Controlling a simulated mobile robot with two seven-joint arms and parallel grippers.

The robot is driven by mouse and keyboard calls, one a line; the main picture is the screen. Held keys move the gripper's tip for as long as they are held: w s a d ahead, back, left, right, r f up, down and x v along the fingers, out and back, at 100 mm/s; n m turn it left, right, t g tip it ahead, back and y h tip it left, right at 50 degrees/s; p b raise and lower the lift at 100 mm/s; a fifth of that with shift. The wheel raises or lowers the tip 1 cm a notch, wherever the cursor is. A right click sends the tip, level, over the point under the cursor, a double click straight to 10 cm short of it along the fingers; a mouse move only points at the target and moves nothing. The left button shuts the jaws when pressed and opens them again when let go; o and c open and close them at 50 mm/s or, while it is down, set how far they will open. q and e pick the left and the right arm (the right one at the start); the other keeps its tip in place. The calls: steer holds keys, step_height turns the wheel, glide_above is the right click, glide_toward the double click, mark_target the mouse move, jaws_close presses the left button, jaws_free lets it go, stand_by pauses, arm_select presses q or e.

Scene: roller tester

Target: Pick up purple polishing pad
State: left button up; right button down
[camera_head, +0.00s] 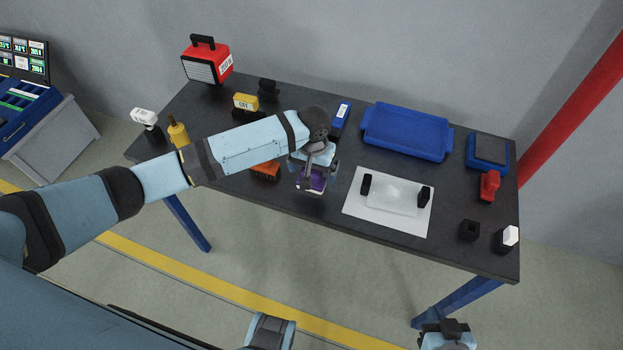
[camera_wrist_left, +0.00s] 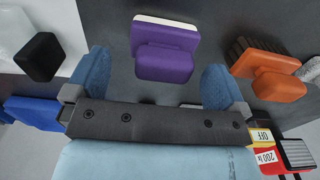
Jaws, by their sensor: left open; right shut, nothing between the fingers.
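The purple polishing pad (camera_head: 316,185) lies on the dark table near its front edge, partly hidden under my left gripper (camera_head: 315,176) in the head view. In the left wrist view the pad (camera_wrist_left: 178,35) shows a purple grip block on a purple body with a white layer along its far edge. The open blue fingers stand on either side of the grip block, with a visible gap at each side. Whether the fingers are down at its height I cannot tell. My right gripper (camera_head: 446,328) is shut and empty at the bottom edge, away from the table.
A white sheet with a pale plate (camera_head: 391,196) and black blocks lies to the right. A blue tray (camera_head: 405,132), a red box (camera_head: 207,65) and a yellow bottle (camera_head: 178,132) stand farther off.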

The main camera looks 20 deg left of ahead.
arm_select(q)
steer(key=f, duration=0.4)
steer(key=shift+a+f, duration=0.15)
steer(key=shift+a, duration=0.05)
steer(key=c, duration=1)
steer(key=shift+o, duration=0.2)
step_height(320, 180, up, 20)
steer(key=shift+r, duration=0.1)
steer(key=o, duration=0.4)
steer(key=shift+c, duration=0.9)
